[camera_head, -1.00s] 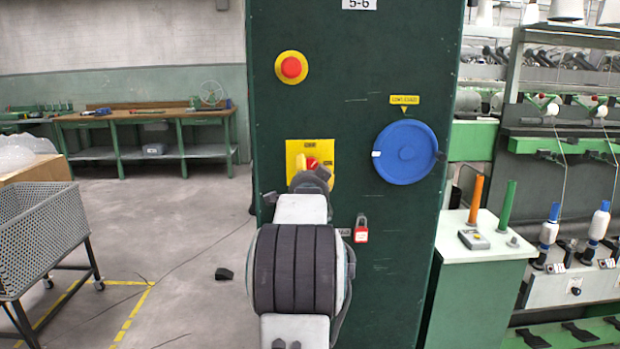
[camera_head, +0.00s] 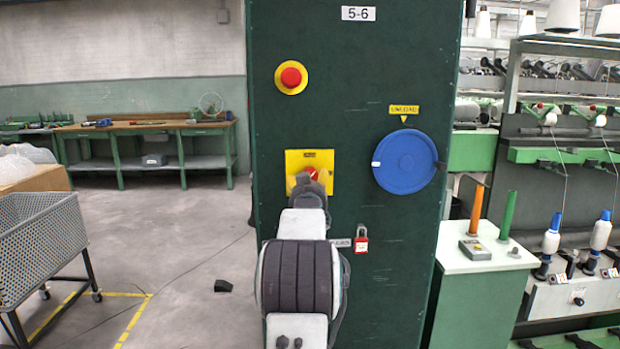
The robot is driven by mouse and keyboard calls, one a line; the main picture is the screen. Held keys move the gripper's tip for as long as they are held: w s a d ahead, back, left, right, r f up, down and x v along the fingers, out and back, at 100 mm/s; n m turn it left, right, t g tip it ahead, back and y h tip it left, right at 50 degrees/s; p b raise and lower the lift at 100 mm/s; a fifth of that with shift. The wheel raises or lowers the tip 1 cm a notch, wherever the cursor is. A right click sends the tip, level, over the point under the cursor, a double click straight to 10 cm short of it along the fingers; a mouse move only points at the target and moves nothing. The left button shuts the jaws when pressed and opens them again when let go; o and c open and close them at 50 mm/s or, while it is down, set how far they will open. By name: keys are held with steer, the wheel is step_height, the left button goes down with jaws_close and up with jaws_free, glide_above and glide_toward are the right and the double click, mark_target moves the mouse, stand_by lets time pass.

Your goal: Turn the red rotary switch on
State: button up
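The red rotary switch (camera_head: 312,172) sits on a yellow plate (camera_head: 322,159) on the front of a dark green panel. Only the upper part of its red knob shows, and my arm hides the rest. My gripper (camera_head: 305,180) is in front of the lower part of the plate, just at the switch. Its fingertips are mostly hidden behind my own wrist, so I cannot tell whether they touch the knob or how far apart they are.
On the same panel are a red emergency button (camera_head: 290,77) above, a blue handwheel (camera_head: 405,161) to the right and a red padlock (camera_head: 361,240) below. A mesh cart (camera_head: 40,245) stands at left. A green cabinet (camera_head: 480,290) stands at right.

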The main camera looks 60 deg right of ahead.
steer(key=shift+w+d+r+n+p, duration=0.1)
steer(key=shift+w+d+n+p, duration=0.45)
steer(key=shift+d+n, duration=0.7)
steer(key=shift+w+d+r+n+p, duration=0.1)
steer(key=shift+w+d+n+p, duration=0.4)
steer(key=shift+d+n, duration=0.7)
steer(key=shift+w+d+n+p, duration=0.4)
steer(key=shift+w+d+n, duration=0.35)
steer(key=shift+n, duration=0.9)
steer(key=shift+o, duration=0.2)
steer(key=shift+s, duration=0.1)
steer(key=c, duration=1.2)
